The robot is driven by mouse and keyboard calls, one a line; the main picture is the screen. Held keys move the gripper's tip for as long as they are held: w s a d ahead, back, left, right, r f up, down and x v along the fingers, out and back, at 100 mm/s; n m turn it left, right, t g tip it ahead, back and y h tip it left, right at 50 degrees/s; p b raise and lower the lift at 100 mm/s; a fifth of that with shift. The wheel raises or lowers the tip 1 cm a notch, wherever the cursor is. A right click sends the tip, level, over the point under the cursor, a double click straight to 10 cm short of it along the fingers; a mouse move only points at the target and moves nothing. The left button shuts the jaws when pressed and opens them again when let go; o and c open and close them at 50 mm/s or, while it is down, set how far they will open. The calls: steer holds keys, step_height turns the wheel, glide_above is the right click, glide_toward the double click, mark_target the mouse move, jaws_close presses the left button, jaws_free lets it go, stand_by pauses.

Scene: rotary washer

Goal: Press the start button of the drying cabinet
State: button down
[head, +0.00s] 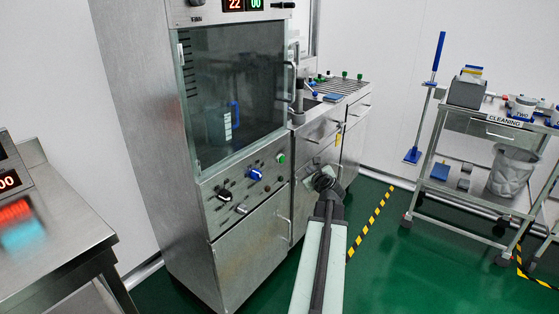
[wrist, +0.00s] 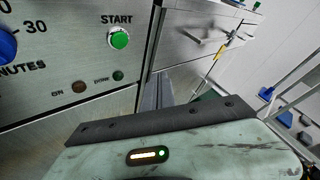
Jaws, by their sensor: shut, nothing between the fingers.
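The drying cabinet (head: 165,140) is a tall steel unit with a glass door and a control panel. Its green start button (head: 281,158) is at the right end of the panel. In the wrist view the button (wrist: 118,38) sits under the word START, left of and above my fingers. My gripper (head: 323,181) is in front of the cabinet's right side in the head view, lower and to the right of the button. In the wrist view its fingers (wrist: 163,88) are together, with nothing between them, apart from the button.
A blue knob (head: 254,174) and a black knob (head: 224,195) are left of the button. Two small lamps lie below it in the wrist view, one dark green (wrist: 118,76). A steel sink counter (head: 350,92) stands right of the cabinet. A cleaning cart (head: 480,190) is farther right.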

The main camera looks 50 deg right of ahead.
mark_target(282, 160)
steer(key=shift+w, duration=0.15)
steer(key=w, duration=0.8)
steer(key=shift+w, duration=0.35)
steer(key=shift+w, duration=0.15)
stand_by(1.6)
steer(key=shift+w, duration=0.25)
steer(key=shift+w, duration=0.4)
stand_by(0.6)
stand_by(0.4)
steer(key=shift+s, duration=0.8)
